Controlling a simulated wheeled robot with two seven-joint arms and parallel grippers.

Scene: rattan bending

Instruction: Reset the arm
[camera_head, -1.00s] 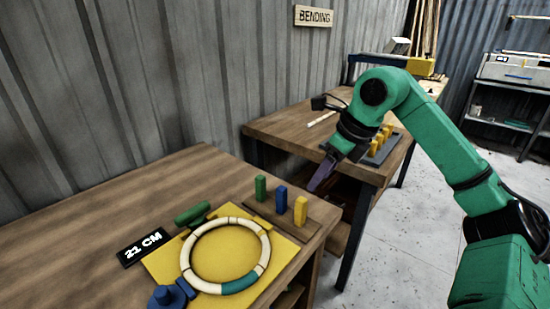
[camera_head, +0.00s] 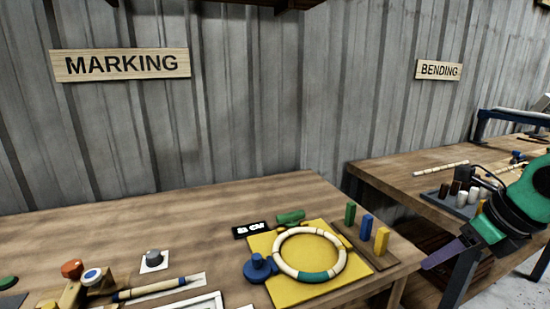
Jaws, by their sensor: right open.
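My right arm is green and comes in at the right edge. My right gripper (camera_head: 447,250) has dark purple fingers and hangs empty in front of the gap between the two wooden tables. It is right of the yellow board and touches nothing that I can see. The pale rattan ring (camera_head: 278,256) with a teal section lies on the yellow board (camera_head: 283,291) on the near table. My left gripper is out of view.
The marking table (camera_head: 150,224) holds a blue knob piece (camera_head: 258,267), a green piece (camera_head: 290,216), upright green, blue and yellow blocks (camera_head: 381,240), and a rattan stick (camera_head: 155,288). The bending table (camera_head: 385,170) stands behind at right with a grey peg tray (camera_head: 440,200).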

